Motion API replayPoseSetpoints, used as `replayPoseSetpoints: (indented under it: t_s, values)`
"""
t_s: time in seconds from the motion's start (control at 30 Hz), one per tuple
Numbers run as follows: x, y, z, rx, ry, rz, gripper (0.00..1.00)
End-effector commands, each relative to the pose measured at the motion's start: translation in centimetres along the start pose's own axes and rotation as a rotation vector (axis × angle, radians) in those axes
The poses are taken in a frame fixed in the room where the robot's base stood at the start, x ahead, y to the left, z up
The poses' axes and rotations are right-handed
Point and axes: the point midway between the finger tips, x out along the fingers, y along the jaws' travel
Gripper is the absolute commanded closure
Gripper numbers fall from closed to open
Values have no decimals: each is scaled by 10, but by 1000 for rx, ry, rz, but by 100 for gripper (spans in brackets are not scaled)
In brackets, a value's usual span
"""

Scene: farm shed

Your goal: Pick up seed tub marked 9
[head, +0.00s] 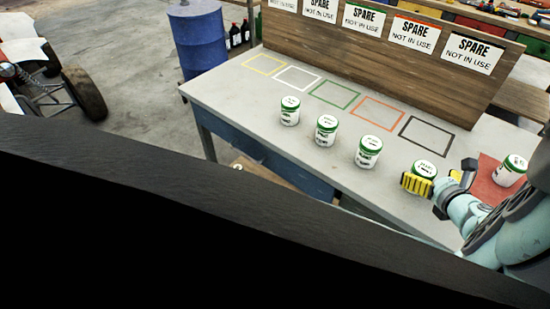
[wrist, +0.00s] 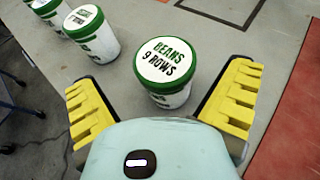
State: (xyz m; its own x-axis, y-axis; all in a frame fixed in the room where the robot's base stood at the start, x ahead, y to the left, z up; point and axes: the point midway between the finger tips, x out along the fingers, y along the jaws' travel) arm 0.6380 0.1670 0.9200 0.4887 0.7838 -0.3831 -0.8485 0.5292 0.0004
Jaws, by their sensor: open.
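The seed tub marked 9 (wrist: 165,78) is white with a green rim, and its lid reads "BEANS 9 ROWS" in the wrist view. It stands upright on the table. In the head view the same tub (head: 424,169) is partly hidden by my gripper (head: 437,184). In the wrist view my gripper (wrist: 168,112) is open, with one yellow finger to the left of the tub and one to the right. The tub is just ahead of and between the fingertips, and I see gaps on both sides.
Similar tubs stand in a row to the left (head: 369,151), (head: 326,130), (head: 290,110). Another tub (head: 513,170) stands on a red mat (head: 488,170) at the right. Coloured outlined squares (head: 334,94) lie empty behind the row, before a wooden board (head: 400,70) with "SPARE" signs.

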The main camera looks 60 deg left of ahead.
Motion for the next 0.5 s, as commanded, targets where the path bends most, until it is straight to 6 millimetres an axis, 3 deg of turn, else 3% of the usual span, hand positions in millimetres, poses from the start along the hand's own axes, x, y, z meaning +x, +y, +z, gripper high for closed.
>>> replayPoseSetpoints:
  t_s: [0.3, 0.5]
  values:
    - [36, -3, 4, 0, 1, 6, 0]
    - [45, -3, 6, -2, -1, 4, 0]
